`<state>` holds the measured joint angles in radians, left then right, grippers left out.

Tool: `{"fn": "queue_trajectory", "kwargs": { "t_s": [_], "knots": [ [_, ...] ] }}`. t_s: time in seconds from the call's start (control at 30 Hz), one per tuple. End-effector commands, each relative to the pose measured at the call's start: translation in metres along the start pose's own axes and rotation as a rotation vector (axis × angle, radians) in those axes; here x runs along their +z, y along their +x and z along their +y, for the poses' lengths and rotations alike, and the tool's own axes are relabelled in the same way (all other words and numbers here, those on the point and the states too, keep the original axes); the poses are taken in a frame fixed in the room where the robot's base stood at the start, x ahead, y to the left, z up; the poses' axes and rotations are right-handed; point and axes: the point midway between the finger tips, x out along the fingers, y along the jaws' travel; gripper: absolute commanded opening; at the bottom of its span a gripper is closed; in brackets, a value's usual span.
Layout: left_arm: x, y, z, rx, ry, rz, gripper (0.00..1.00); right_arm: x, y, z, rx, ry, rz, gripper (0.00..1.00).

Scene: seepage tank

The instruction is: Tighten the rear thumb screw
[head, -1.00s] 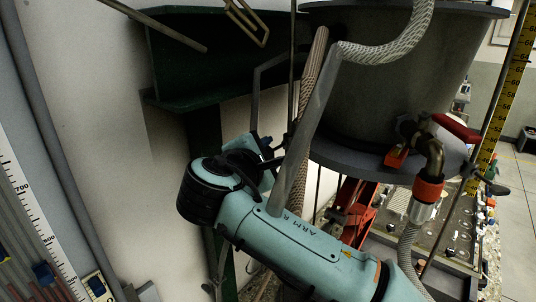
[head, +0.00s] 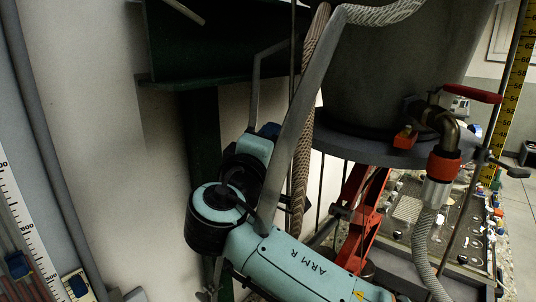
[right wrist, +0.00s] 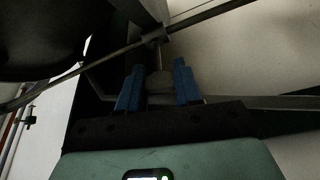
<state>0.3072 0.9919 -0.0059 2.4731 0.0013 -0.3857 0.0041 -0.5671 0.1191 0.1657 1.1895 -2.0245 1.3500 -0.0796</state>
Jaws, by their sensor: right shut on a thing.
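The rear thumb screw is a dull grey rounded knob (right wrist: 160,83) with a thin stem above it in the right wrist view. My right gripper (right wrist: 159,88) has its two blue fingers on either side of the knob and is shut on it. The screw is hidden there by the arm and bracket. My left gripper is in neither current view.
A large grey tank (head: 385,80) stands right of the arm, with a red-handled valve (head: 470,93) and a braided hose (head: 424,245). A slanted grey bracket (head: 300,110) and a ribbed hose (head: 305,150) pass close to the gripper. A pale wall (head: 100,130) lies left.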

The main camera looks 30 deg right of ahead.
Motion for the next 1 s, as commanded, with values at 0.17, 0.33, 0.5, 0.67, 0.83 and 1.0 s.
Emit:
{"fn": "queue_trajectory", "kwargs": {
  "t_s": [0.17, 0.33, 0.5, 0.67, 0.83, 1.0],
  "knots": [
    [-0.003, 0.015, -0.004, 0.001, 0.0, 0.007, 0.0, 0.0, -0.001, -0.004, 0.058, 0.142, 0.001, 0.04],
    [-0.008, 0.022, -0.005, 0.005, 0.002, 0.022, 0.0, -0.001, -0.001, -0.003, 0.105, 0.256, 0.001, 0.04],
    [-0.013, 0.026, -0.005, 0.007, 0.002, 0.034, 0.0, 0.0, 0.0, -0.002, 0.14, 0.339, 0.0, 0.04],
    [-0.015, 0.028, -0.006, 0.008, 0.003, 0.04, 0.0, 0.0, 0.0, -0.002, 0.159, 0.387, 0.0, 0.04],
    [-0.015, 0.029, -0.006, 0.009, 0.003, 0.042, 0.0, -0.001, 0.0, -0.001, 0.169, 0.411, 0.0, 0.04],
    [-0.015, 0.029, -0.005, 0.009, 0.004, 0.043, 0.0, -0.001, 0.0, -0.001, 0.171, 0.416, -0.001, 0.04]
  ]
}}
